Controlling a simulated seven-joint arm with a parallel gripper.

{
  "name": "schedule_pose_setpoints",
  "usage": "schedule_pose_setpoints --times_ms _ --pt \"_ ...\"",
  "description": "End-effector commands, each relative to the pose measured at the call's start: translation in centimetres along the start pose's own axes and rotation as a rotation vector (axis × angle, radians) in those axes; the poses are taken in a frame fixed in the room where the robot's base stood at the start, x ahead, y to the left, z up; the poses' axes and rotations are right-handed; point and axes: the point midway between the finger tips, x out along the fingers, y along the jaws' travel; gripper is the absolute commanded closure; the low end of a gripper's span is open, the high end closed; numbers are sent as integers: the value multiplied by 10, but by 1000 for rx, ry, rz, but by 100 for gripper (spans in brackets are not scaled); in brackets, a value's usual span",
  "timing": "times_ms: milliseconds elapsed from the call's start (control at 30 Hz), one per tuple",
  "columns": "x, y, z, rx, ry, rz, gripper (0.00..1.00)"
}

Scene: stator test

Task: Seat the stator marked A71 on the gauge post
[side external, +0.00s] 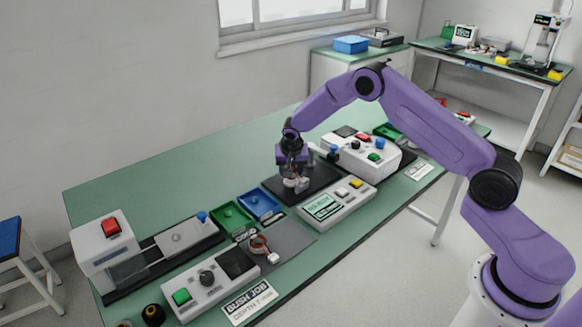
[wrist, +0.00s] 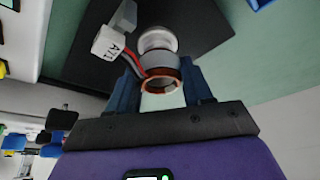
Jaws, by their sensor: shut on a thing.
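My gripper (side external: 292,172) points down over the black plate (side external: 272,190). In the wrist view my gripper (wrist: 160,88) is shut on a stator (wrist: 160,74), a grey ring with copper windings. Red and grey wires run from it to a white connector tag (wrist: 107,44) that appears to read A71. A pale round metal piece, apparently the gauge post (wrist: 157,39), shows just beyond the stator over the black plate. The stator looks close to it and in line with it, but I cannot tell whether they touch. In the side view the held stator (side external: 290,183) is small and partly hidden.
Another stator (side external: 259,244) with a white tag lies on a grey mat (side external: 290,237). A green tray (side external: 231,214) and a blue tray (side external: 259,204) stand left of the plate. A display box (side external: 322,207) is in front, and a white control box (side external: 345,158) is to the right.

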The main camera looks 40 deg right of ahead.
Motion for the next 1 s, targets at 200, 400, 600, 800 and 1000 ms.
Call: schedule_pose_setpoints --times_ms 200,400,600,800,1000 --pt "1 0 0 0 1 -1 85" --pt "1 0 0 0 1 -1 85" --pt "5 0 2 0 0 0 85" --pt "7 0 3 1 0 -1 85" --pt "7 0 3 1 0 -1 43"
